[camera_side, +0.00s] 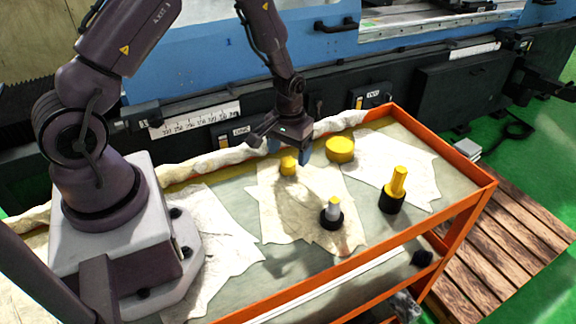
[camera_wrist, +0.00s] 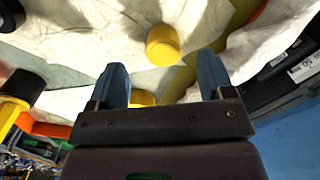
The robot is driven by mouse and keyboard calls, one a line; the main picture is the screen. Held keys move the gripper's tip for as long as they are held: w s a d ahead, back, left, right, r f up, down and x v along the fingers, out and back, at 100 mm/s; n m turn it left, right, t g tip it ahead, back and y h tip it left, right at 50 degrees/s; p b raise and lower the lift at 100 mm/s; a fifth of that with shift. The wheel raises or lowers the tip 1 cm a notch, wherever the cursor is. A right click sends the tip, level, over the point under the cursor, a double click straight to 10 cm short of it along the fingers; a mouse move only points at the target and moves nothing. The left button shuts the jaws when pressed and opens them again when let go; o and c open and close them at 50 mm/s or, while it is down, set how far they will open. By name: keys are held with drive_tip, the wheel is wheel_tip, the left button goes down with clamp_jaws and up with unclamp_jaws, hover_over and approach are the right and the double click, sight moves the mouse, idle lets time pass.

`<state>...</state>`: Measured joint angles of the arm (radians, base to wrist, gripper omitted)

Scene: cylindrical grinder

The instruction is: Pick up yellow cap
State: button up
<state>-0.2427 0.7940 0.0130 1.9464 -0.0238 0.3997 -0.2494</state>
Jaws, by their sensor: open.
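A small yellow cap (camera_side: 288,166) stands on a pale cloth on the cart. In the wrist view the small yellow cap (camera_wrist: 163,45) shows beyond the fingertips, between their lines. My gripper (camera_side: 284,147) is open and empty, above and just behind the cap in the side view. Both blue-grey fingers of my gripper (camera_wrist: 162,68) show in the wrist view, apart from the cap. A larger yellow round piece (camera_side: 340,149) stands to the right. It seems to be the partly hidden yellow piece (camera_wrist: 143,98) behind my gripper in the wrist view.
A black-based piece with a silvery top (camera_side: 332,212) stands nearer the front. A yellow rod in a black base (camera_side: 393,190) stands to the right. The cart has an orange rim (camera_side: 450,212). The blue and black grinder (camera_side: 400,95) lies behind. Bare cloth surrounds the cap.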

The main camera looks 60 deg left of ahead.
sight(288, 162)
drive_tip(key=f, duration=0.4)
drive_tip(key=shift+a+f, duration=0.1)
drive_tip(key=shift+a, duration=0.1)
drive_tip(key=c, duration=1)
